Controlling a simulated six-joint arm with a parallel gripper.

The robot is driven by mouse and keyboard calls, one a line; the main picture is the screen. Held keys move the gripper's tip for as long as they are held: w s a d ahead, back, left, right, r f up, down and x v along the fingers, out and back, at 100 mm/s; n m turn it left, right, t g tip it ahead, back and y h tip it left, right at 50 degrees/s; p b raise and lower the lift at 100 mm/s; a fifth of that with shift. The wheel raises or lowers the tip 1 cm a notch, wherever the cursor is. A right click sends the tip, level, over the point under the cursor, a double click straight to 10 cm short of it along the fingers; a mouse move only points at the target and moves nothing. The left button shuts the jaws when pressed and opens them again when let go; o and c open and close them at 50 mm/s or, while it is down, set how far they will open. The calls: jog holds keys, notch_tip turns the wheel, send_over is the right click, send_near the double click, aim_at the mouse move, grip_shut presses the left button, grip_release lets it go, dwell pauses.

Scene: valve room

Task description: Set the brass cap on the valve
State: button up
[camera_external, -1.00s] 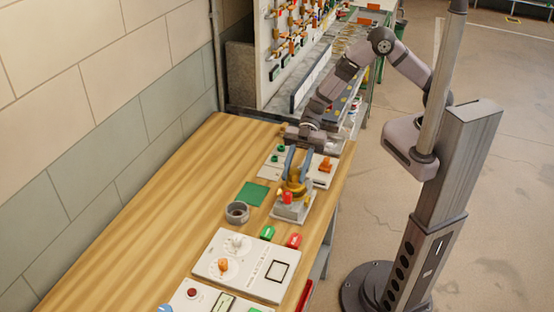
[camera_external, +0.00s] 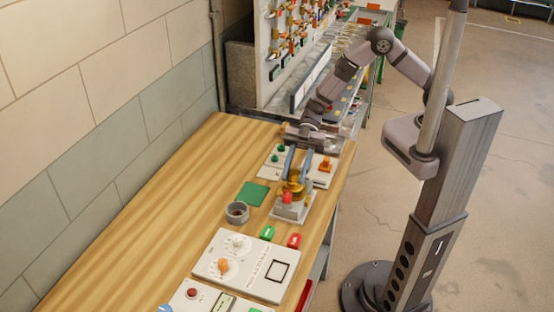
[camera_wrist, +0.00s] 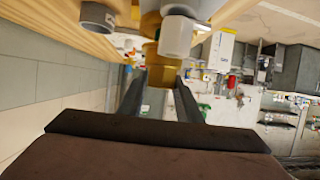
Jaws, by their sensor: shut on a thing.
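The valve (camera_external: 294,196) stands upright on a pale base plate (camera_external: 285,212) on the wooden bench. It has a brass body and a red part at its front. My gripper (camera_external: 297,176) points down over it, its two blue-grey fingers reaching to the top of the valve. In the wrist view, my gripper (camera_wrist: 160,80) is shut on the brass cap (camera_wrist: 162,70). Just beyond the cap are the brass valve body (camera_wrist: 150,24) and a pale cylinder (camera_wrist: 177,36). The cap looks in line with the valve and touching or very close; I cannot tell whether it is seated.
A grey ring (camera_external: 237,212) and a green square (camera_external: 253,194) lie left of the valve. A white panel (camera_external: 320,181) with green and orange parts lies behind it. Green and red pieces (camera_external: 294,241) and a control panel (camera_external: 245,284) lie in front. The left bench is clear.

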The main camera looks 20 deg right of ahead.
jog(key=shift+f, duration=1)
dwell(2.2)
jog(key=o, duration=1.3)
jog(key=shift+r+p, duration=3.7)
jog(key=shift+r, duration=0.3)
